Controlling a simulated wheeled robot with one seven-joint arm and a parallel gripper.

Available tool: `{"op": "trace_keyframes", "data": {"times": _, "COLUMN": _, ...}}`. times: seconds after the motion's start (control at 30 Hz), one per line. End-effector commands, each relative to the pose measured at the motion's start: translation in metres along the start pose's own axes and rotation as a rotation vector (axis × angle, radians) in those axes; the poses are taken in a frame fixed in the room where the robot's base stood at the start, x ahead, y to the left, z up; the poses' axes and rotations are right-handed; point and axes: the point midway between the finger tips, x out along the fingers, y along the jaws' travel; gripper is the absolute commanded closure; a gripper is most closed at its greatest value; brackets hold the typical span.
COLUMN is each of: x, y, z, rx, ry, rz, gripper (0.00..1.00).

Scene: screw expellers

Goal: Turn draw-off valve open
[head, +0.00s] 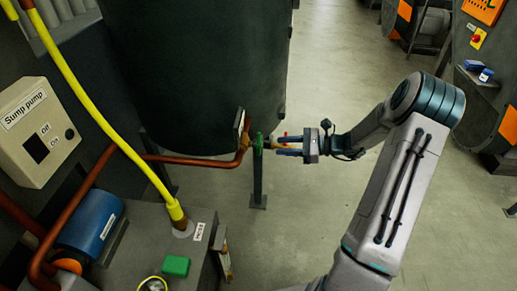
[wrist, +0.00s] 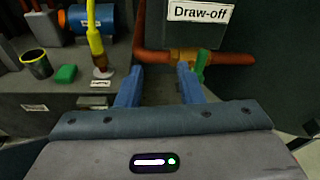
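The draw-off valve sits on a copper pipe beside a large dark tank. Its green handle (head: 258,144) shows just left of my gripper (head: 284,144) in the head view. In the wrist view the green handle (wrist: 201,62) stands upright at the right finger, next to the brass valve body (wrist: 182,55), below a "Draw-off" label (wrist: 200,12). My gripper (wrist: 158,84) has its two blue fingers apart with nothing held between them. The right finger overlaps the valve in the picture; I cannot tell whether it touches.
The dark tank (head: 200,70) stands behind the valve. A copper pipe (head: 190,160) runs left from it. At left are a sump pump box (head: 35,132), a yellow hose (head: 100,110), a blue motor (head: 90,222) and a green block (head: 176,266).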

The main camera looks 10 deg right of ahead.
Motion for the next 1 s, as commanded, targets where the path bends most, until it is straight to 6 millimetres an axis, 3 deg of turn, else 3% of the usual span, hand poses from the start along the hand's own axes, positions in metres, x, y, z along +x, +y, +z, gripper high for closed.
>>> {"op": "trace_keyframes", "data": {"times": 0.03, "x": -0.005, "y": -0.008, "z": -0.024, "rx": 0.045, "ry": -0.046, "rz": -0.054, "gripper": 0.66}}
{"op": "trace_keyframes", "data": {"times": 0.1, "x": -0.013, "y": -0.019, "z": -0.039, "rx": 0.092, "ry": -0.095, "rz": -0.113, "gripper": 0.66}}
{"op": "trace_keyframes", "data": {"times": 0.23, "x": -0.023, "y": -0.031, "z": -0.056, "rx": 0.144, "ry": -0.156, "rz": -0.183, "gripper": 0.66}}
{"op": "trace_keyframes", "data": {"times": 0.37, "x": -0.022, "y": -0.036, "z": -0.06, "rx": 0.162, "ry": -0.178, "rz": -0.207, "gripper": 0.66}}
{"op": "trace_keyframes", "data": {"times": 0.47, "x": -0.013, "y": -0.038, "z": -0.059, "rx": 0.163, "ry": -0.179, "rz": -0.207, "gripper": 0.66}}
{"op": "trace_keyframes", "data": {"times": 1.0, "x": 0.088, "y": -0.06, "z": -0.043, "rx": 0.161, "ry": -0.177, "rz": -0.205, "gripper": 0.66}}
